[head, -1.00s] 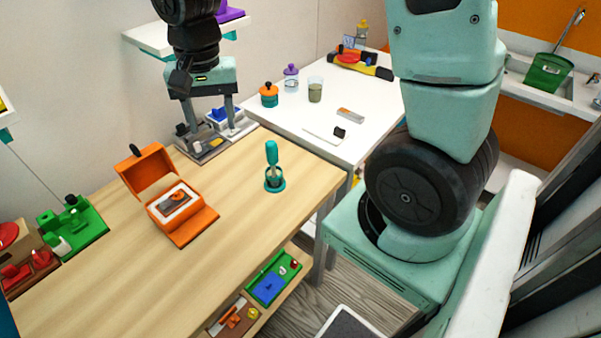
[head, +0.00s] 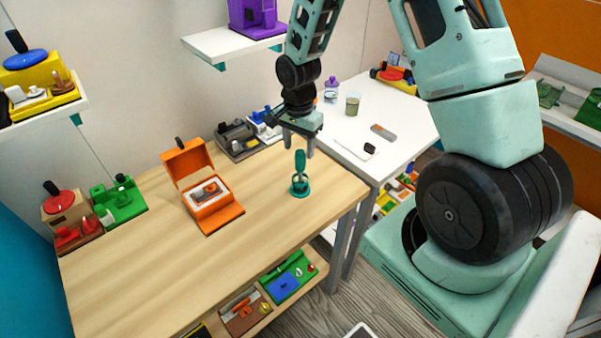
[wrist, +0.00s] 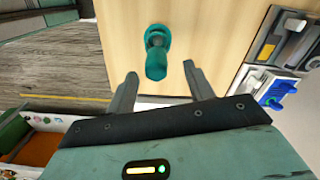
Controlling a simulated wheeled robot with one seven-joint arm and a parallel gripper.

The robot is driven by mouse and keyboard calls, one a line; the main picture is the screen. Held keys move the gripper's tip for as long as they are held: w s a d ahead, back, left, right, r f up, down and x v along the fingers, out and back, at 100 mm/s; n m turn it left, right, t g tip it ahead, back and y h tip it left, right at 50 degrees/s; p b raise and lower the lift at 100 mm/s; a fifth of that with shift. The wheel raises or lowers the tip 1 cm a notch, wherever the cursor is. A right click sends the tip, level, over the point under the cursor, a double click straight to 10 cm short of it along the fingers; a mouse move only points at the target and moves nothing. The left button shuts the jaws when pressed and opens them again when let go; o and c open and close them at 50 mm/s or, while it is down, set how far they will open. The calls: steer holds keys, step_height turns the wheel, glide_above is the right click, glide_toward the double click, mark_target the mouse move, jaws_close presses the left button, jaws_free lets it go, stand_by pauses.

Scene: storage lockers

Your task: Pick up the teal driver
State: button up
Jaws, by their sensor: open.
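The teal driver (head: 300,162) stands upright, handle up, in a small round teal holder (head: 300,191) on the wooden table, near its right end. In the wrist view the driver (wrist: 156,64) shows from above, just beyond and between my fingertips, with the holder (wrist: 158,33) behind it. My gripper (head: 299,149) is open and empty, pointing down, above and slightly behind the driver in the head view. In the wrist view my gripper (wrist: 160,80) has its two fingers spread on either side of the handle's line. No contact with the driver shows.
An open orange box (head: 212,208) stands left of the driver. Green (head: 119,203) and red-brown (head: 70,222) trays sit at the table's left end. A grey tray (head: 237,140) lies at the back. A white table (head: 410,135) adjoins on the right. The wooden front area is clear.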

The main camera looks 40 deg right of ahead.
mark_target(300, 162)
steer(key=shift+s+d+f+p, duration=0.15)
steer(key=shift+f+p, duration=0.55)
steer(key=shift+f, duration=0.8)
steer(key=shift+s+a+f+p, duration=0.1)
steer(key=shift+f+p, duration=0.55)
steer(key=shift+f, duration=0.85)
steer(key=c, duration=1.1)
